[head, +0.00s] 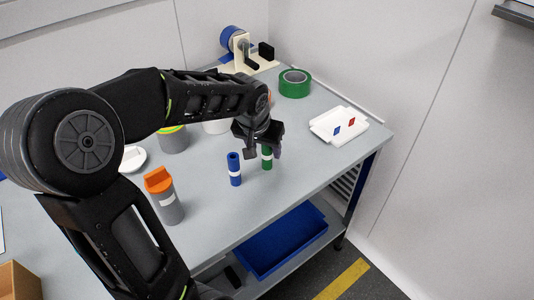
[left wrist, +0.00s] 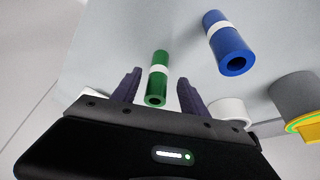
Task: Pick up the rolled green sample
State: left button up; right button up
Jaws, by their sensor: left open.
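The rolled green sample (head: 267,163) stands upright on the grey table, a green tube with a white band. It also shows in the left wrist view (left wrist: 158,80), between the two fingers. My left gripper (head: 264,150) is open over its upper part in the head view, and the gripper hides its top there. In the left wrist view my left gripper (left wrist: 158,88) has one dark finger on each side of the sample, with visible gaps. A rolled blue sample (head: 234,170) with a white band stands just left of it. My right gripper is not in view.
A grey canister with an orange lid (head: 163,194) stands at the front left. A green tape roll (head: 294,83) and a white tray (head: 350,135) with small red and blue pieces lie toward the back and right. A blue bin (head: 283,241) sits on the lower shelf.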

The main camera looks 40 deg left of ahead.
aim_at(269, 155)
pick_arm(q)
jog(key=x, duration=0.5)
jog(key=shift+w, duration=0.2)
jog(key=shift+d, duration=0.1)
jog(key=shift+c, duration=0.4)
grip_shut()
